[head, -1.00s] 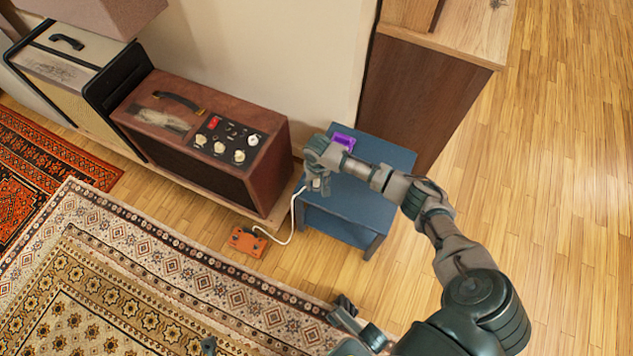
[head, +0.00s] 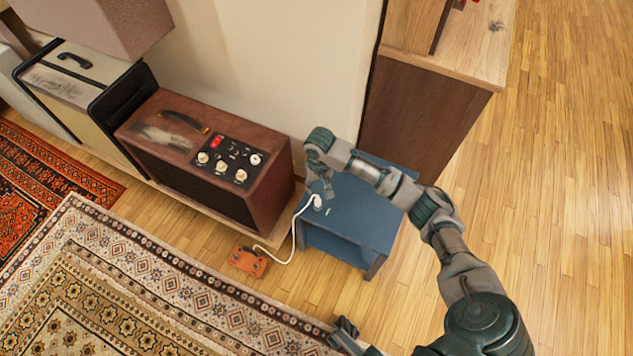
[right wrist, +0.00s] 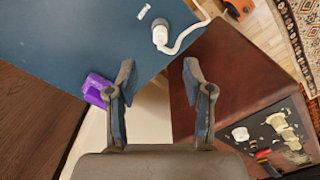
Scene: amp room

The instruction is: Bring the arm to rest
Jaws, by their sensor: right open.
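My right arm reaches in from the lower right in the head view. My right gripper (head: 318,188) hangs over the near left part of the blue side table (head: 352,222). In the right wrist view the gripper (right wrist: 158,72) is open, its two fingers apart with nothing between them. A white plug (right wrist: 160,36) with a white cable rests on the blue tabletop (right wrist: 75,35), beyond the fingertips. The plug also shows in the head view (head: 317,202), just below the gripper.
A brown amplifier (head: 215,160) stands left of the table, a wooden cabinet (head: 425,115) behind it. The cable runs to an orange pedal (head: 249,262) on the floor. A purple object (right wrist: 97,88) lies near the left finger in the wrist view. Floor at right is clear.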

